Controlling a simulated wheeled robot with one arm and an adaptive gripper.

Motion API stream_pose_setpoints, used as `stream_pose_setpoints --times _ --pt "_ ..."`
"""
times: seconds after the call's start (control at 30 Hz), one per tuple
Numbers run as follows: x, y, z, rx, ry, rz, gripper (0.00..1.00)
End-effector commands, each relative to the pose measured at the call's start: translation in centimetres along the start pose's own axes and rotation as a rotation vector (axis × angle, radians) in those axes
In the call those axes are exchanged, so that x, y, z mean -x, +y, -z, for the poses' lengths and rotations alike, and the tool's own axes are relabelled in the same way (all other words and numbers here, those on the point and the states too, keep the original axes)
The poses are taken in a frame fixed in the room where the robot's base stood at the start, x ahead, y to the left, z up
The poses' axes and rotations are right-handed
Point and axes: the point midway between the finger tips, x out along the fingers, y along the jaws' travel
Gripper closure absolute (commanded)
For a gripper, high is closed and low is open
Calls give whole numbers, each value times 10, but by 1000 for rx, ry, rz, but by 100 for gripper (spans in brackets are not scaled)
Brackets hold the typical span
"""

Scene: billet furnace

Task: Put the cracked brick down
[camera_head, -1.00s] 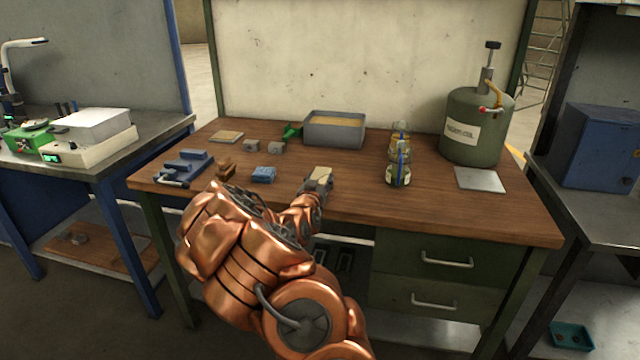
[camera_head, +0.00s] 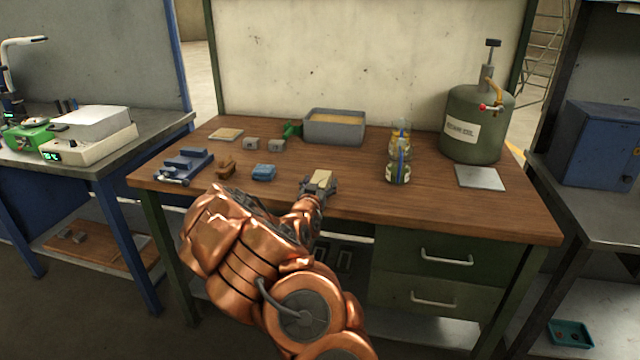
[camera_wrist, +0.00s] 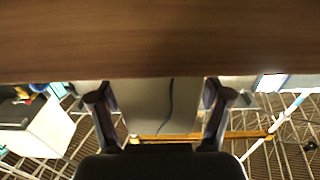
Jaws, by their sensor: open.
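The cracked brick (camera_wrist: 150,108) is a pale block with a dark, wavy crack down its face. It lies between the two fingers of my gripper (camera_wrist: 160,110) in the wrist view, with the wooden table (camera_wrist: 160,40) close behind it. In the head view the brick (camera_head: 321,179) is at the workbench's (camera_head: 430,211) front middle, my gripper (camera_head: 319,186) around it with dark fingers on both sides. My gripper is open. The brick's underside is hidden, so its contact with the top cannot be made out.
A blue block (camera_head: 263,172) and a brown block (camera_head: 226,168) lie to the left, beside a blue vise-like fixture (camera_head: 184,164). A grey sand-coloured-filled bin (camera_head: 335,130) stands behind. Bottles (camera_head: 398,165), a grey plate (camera_head: 480,179) and a green tank (camera_head: 474,127) are to the right.

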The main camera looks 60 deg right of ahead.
Motion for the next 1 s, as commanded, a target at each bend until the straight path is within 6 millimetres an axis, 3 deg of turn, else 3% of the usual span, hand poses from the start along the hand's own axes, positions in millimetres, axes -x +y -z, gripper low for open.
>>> stream_pose_setpoints --times 0.37,1.0 --pt "7 -1 2 0 1 1 23" --pt "78 -1 -1 1 1 0 23"
